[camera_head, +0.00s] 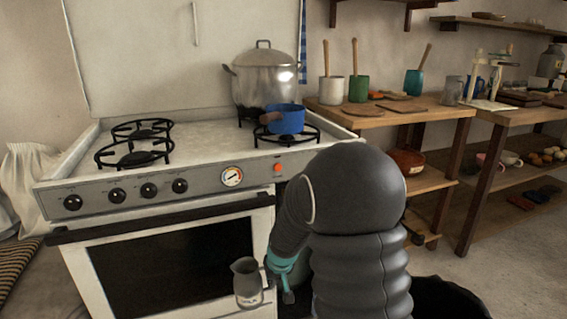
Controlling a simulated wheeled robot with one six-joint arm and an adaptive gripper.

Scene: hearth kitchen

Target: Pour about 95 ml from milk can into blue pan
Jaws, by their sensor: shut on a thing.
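The blue pan (288,120) stands on the front right burner of the white stove, its brown handle pointing left. The milk can (246,278) is a small grey metal jug with a pale label. It is held in front of the oven door, well below and to the left of the pan, and looks roughly upright. My gripper (272,276) is shut on the milk can at its right side. My arm hides part of the gripper. The insides of the can and the pan cannot be seen.
A large lidded pot (264,78) stands behind the blue pan. The left burners (135,150) are empty. The raised stove lid (180,50) stands at the back. A wooden shelf table (390,118) with utensil pots adjoins the stove on the right.

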